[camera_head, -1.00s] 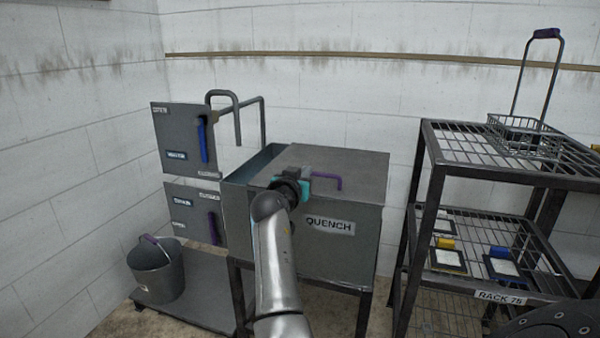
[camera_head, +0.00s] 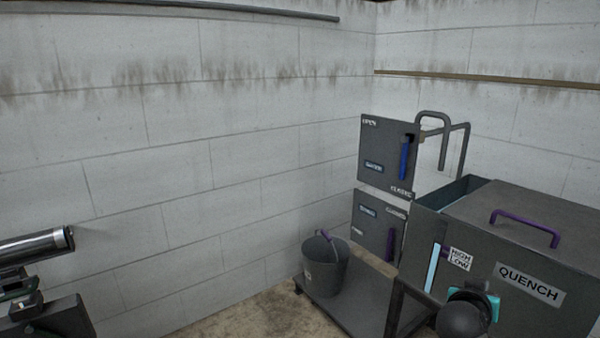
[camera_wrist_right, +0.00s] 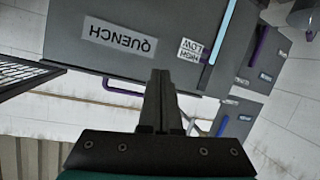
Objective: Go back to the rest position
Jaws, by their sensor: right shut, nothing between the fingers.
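My right gripper (camera_wrist_right: 160,85) is shut and empty in the right wrist view, its two dark fingers together. In the head view, the dark round wrist and teal housing of my right arm (camera_head: 466,312) are at the lower right, in front of the quench tank (camera_head: 500,270); the fingers are hidden there. The tank also shows upside down in the right wrist view (camera_wrist_right: 185,20). Its purple lid handle (camera_head: 525,228) is free, with no gripper on it.
A grey bucket (camera_head: 326,265) stands on a low platform (camera_head: 345,308) left of the tank. Two grey panels with a blue lever (camera_head: 405,160) and a purple lever (camera_head: 390,245) stand behind. A wire rack (camera_wrist_right: 25,82) shows in the wrist view.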

